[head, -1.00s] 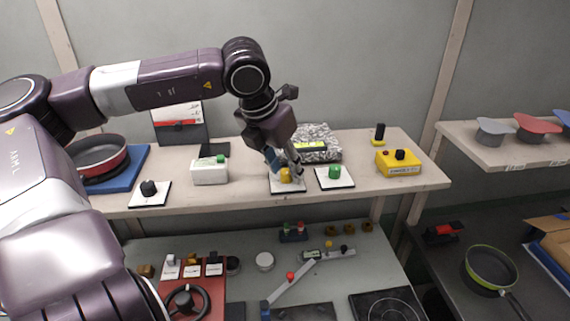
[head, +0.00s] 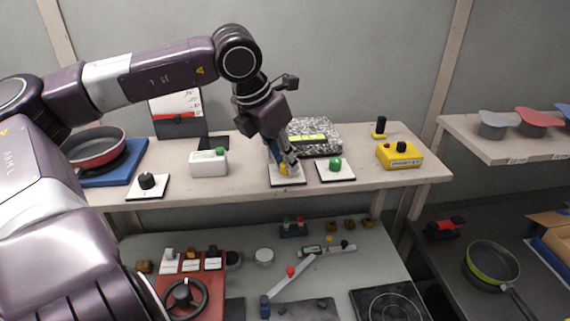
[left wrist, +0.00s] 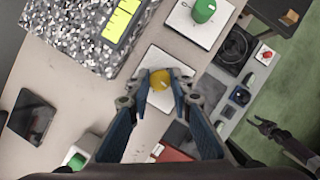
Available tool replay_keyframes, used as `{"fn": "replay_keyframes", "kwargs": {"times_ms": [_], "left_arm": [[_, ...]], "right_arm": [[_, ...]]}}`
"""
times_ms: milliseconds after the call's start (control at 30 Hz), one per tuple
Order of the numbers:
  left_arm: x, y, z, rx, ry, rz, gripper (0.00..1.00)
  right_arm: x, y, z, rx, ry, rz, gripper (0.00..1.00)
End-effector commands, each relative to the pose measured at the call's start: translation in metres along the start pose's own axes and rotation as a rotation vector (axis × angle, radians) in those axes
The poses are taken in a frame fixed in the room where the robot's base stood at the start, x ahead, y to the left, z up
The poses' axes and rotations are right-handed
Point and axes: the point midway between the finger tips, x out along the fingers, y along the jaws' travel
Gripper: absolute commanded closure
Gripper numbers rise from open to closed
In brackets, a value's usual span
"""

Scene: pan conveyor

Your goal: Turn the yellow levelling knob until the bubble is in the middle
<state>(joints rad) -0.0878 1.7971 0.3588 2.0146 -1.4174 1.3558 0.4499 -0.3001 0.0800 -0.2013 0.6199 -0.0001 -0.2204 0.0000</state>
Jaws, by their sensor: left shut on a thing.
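The yellow knob (left wrist: 160,79) sits on a white square plate (left wrist: 148,118) on the upper shelf. It also shows in the head view (head: 284,170), partly hidden by my fingers. My left gripper (left wrist: 160,92) is shut on the knob from above, one blue-backed finger on each side. The speckled grey block (head: 323,147) stands behind the plate and carries a yellow-green level vial (left wrist: 121,20). Dark marks cross the vial, but I cannot make out where the bubble lies. A dark gripper (left wrist: 264,127), apparently my right one, shows at the lower right of the left wrist view, its jaws unclear.
A green knob (head: 335,164) on its own plate stands close to the right. A white box with a green button (head: 209,166) stands to the left, a black knob (head: 147,181) beyond it. A yellow box (head: 400,157) is farther right.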

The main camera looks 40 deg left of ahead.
Motion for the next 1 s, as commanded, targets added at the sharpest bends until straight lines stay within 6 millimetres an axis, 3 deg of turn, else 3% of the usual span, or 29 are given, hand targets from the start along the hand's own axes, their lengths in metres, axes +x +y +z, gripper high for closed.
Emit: {"fn": "replay_keyframes", "kwargs": {"times_ms": [500, 533, 667, 1000], "left_arm": [[-0.0008, 0.0008, 0.0013, 0.088, -0.005, -0.036, 1.00], [-0.0008, 0.0008, 0.0013, 0.087, -0.005, -0.036, 0.79], [-0.0007, 0.0007, 0.0012, 0.087, -0.005, -0.035, 0.65], [-0.0024, 0.0006, 0.0008, 0.087, -0.004, -0.036, 0.63]], "right_arm": [[0.0046, 0.0023, 0.0015, 0.001, -0.001, 0.003, 0.60], [0.0046, 0.0023, 0.0015, 0.001, -0.001, 0.003, 0.60], [0.0046, 0.0022, 0.0014, 0.001, -0.001, 0.003, 0.60], [0.0048, -0.0003, 0.0004, 0.001, 0.001, 0.000, 0.60]]}}
